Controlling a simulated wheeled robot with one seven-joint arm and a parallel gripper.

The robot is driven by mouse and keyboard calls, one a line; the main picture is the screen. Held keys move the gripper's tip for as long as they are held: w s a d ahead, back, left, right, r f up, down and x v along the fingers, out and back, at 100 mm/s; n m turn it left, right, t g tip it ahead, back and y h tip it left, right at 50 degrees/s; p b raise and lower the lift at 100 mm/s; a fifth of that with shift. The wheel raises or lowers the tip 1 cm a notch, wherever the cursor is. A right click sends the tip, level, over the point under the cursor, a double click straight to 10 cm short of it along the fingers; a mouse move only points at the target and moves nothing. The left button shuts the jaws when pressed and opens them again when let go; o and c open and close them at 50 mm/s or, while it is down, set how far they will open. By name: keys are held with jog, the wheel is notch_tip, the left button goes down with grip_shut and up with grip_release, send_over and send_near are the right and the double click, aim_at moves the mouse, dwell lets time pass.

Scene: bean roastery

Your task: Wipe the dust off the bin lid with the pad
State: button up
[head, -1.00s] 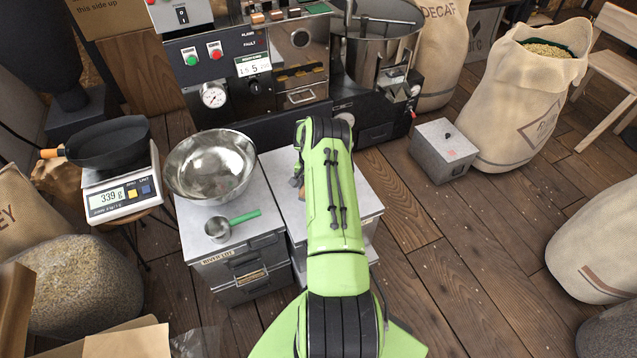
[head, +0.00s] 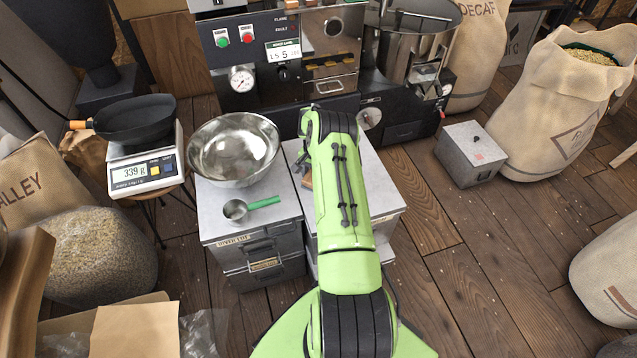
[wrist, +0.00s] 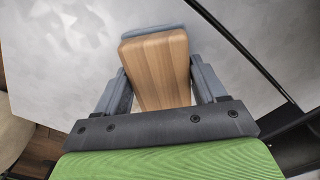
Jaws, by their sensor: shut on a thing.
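My gripper (wrist: 159,72) is shut on the pad, a wooden block (wrist: 158,68) with a blue-grey layer along its far edge (wrist: 152,32). The grey bin lid (wrist: 60,65) lies beneath and shows paler, cloudy patches. I cannot tell whether the pad touches it. In the head view the lid (head: 377,188) tops the right of two grey bins. My green arm reaches over it and hides much of it and most of the gripper. A sliver of the wooden block (head: 307,181) shows left of the arm.
The left bin (head: 215,222) carries a steel bowl (head: 232,152) and a green-handled scoop (head: 237,211). A scale (head: 145,172) with a black pan stands farther left. The roaster (head: 285,80) is behind the bins. A grey box (head: 470,155) and sacks stand right; floor between is open.

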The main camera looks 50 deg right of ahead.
jog(key=shift+d, duration=0.15)
jog(key=shift+s+d, duration=0.45)
jog(key=shift+d, duration=0.35)
jog(key=shift+s+d, duration=0.4)
jog(key=shift+d, duration=0.4)
jog(key=shift+s+d+f, duration=0.1)
jog(key=shift+s+d, duration=0.35)
jog(key=shift+d, duration=0.35)
jog(key=shift+s+d, duration=0.45)
jog(key=shift+d, duration=0.3)
jog(key=shift+s+d+r, duration=0.1)
jog(key=shift+s+d, duration=0.45)
jog(key=shift+d, duration=0.45)
jog(key=shift+s+d+r, duration=0.1)
jog(key=shift+s+d, duration=0.45)
jog(key=shift+d, duration=0.5)
jog(key=shift+s+d, duration=0.55)
jog(key=shift+d, duration=0.45)
notch_tip(320, 180, up, 6)
jog(key=p, duration=0.4)
jog(key=shift+r, duration=0.15)
